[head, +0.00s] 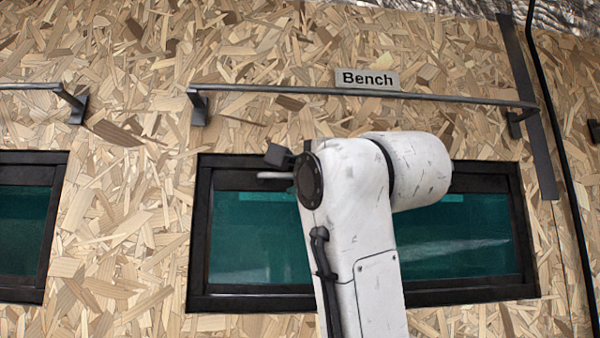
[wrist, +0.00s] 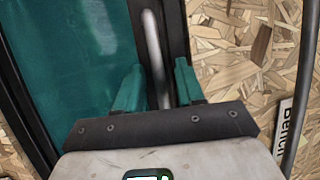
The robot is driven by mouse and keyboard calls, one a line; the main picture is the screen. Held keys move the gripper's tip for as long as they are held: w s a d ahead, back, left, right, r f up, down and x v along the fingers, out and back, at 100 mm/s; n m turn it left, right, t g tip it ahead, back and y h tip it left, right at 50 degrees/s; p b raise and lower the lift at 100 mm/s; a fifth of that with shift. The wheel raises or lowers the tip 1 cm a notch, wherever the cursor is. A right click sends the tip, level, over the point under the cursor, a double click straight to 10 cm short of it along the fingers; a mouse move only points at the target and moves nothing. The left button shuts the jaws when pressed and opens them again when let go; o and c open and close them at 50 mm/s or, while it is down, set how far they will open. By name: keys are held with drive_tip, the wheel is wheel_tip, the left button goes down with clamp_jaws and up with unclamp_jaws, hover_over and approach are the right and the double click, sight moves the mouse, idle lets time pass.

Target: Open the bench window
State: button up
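The bench window (head: 460,240) has teal glass in a black frame below the "Bench" sign (head: 367,79). It looks shut in the head view. My white arm covers its middle. A pale grey bar handle (head: 275,175) shows at the upper left of my arm; the rest is hidden. In the wrist view the handle (wrist: 154,50) runs between the two green fingertips of my gripper (wrist: 158,80). The fingers stand apart, with gaps visible on both sides of the bar. I cannot tell how deep the bar sits. The fingers are hidden in the head view.
A dark rail (head: 300,91) on brackets runs above the window, and it also shows in the wrist view (wrist: 305,80). Another window (head: 22,215) with its own rail is at the left. A dark strip (head: 530,105) and a black cable (head: 555,120) run down the right.

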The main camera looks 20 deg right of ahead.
drive_tip(key=shift+c, duration=0.2)
clamp_jaws()
drive_tip(key=shift+f, duration=0.1)
